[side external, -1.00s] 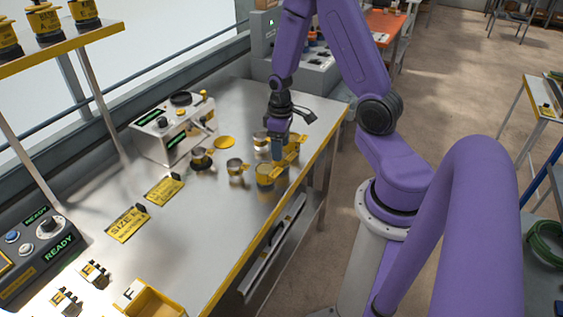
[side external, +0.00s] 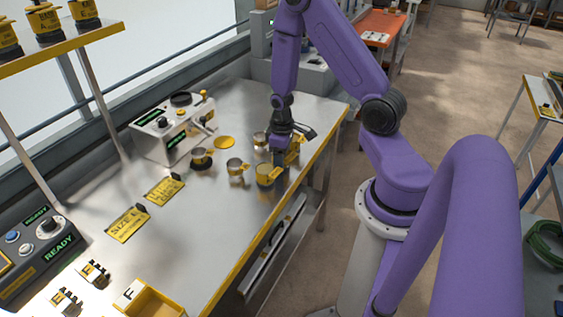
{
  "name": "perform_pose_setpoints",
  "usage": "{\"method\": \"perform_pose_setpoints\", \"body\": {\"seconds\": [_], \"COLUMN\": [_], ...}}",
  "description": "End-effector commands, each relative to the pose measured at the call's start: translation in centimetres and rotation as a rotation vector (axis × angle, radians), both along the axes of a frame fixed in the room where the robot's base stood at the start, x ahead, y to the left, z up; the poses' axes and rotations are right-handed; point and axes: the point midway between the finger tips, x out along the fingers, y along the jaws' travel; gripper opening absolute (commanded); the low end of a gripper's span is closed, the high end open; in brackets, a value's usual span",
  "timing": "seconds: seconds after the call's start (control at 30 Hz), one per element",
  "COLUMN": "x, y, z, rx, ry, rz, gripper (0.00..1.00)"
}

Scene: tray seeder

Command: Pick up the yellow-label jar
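Several small metal jars stand on the steel bench. The jar with the most yellow on it (side external: 265,174) is near the bench's right edge; I take it for the yellow-label jar, but its label is too small to read. My gripper (side external: 280,158) points down just behind and to the right of this jar, low over the bench. Its fingertips are small and dark, so I cannot tell whether they touch anything or how wide they are apart. A yellow piece (side external: 293,150) shows partly hidden behind my gripper.
Close by stand a jar in the middle (side external: 235,169), a jar on a dark base (side external: 201,158) and a jar behind (side external: 260,140). A yellow disc (side external: 224,142) lies farther back. A grey machine (side external: 172,130) stands at the back left.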

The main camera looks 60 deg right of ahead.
Motion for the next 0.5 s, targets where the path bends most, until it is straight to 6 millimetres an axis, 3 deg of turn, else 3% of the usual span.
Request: {"method": "perform_pose_setpoints", "body": {"seconds": [0.03, 0.07, 0.1, 0.5], "x": [-0.02, -0.02, -0.03, 0.00], "y": [0.01, 0.02, 0.01, 0.00], "z": [0.00, 0.00, 0.00, 0.43], "rx": [0.000, 0.000, 0.000, 0.000], "ry": [0.001, 0.001, 0.001, 0.001], "rz": [0.000, 0.001, 0.001, 0.000], "gripper": [0.36, 0.26, 0.25, 0.25]}}
